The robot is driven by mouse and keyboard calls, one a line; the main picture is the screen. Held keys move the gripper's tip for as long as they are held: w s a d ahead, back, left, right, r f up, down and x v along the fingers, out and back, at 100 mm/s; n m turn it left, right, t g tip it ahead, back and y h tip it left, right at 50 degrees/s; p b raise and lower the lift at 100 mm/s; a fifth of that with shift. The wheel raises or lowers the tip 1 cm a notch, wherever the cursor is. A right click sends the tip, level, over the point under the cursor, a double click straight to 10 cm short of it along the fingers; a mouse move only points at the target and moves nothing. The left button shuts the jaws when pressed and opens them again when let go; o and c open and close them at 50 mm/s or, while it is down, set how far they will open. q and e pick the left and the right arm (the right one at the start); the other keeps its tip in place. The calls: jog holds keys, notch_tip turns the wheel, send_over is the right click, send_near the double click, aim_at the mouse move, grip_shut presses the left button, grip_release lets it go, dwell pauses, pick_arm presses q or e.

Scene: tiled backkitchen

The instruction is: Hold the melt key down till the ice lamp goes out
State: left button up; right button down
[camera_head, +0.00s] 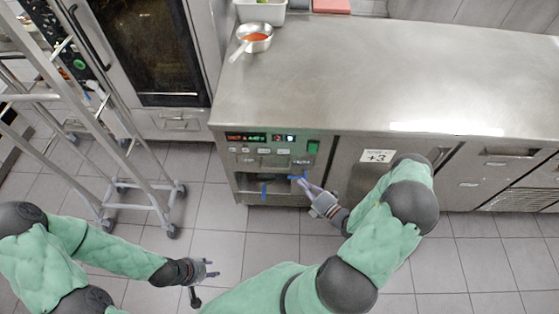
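A control panel (270,143) is on the front of the steel counter, with a red lit display (245,137), small lit indicators (284,138), a row of small keys (262,151) and a green switch (313,147). The labels are too small to read, so I cannot tell which key is melt or which light is the ice lamp. My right gripper (304,186) is just below the panel's right part, its fingers pointing up and left toward it; contact with a key cannot be made out. My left gripper (210,268) is open and empty above the floor, away from the panel.
A pan with red contents (255,38) stands on the counter top (340,80) at the back left. A label reading +3 (377,156) is on the door right of the panel. A wheeled metal rack (140,190) stands at left by an oven (155,60). Tiled floor lies below.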

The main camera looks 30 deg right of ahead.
dwell(0.3)
jog(key=b, duration=0.2)
send_near(279, 153)
jog(key=w+a, duration=0.2)
jog(key=a, duration=0.2)
jog(key=shift+w+d+r+b, duration=0.1)
jog(key=shift+w+d+b, duration=0.15)
jog(key=shift+w+d, duration=0.5)
jog(key=shift+w+d+b, duration=0.25)
jog(key=shift+w+d, duration=0.35)
jog(key=shift+w, duration=0.35)
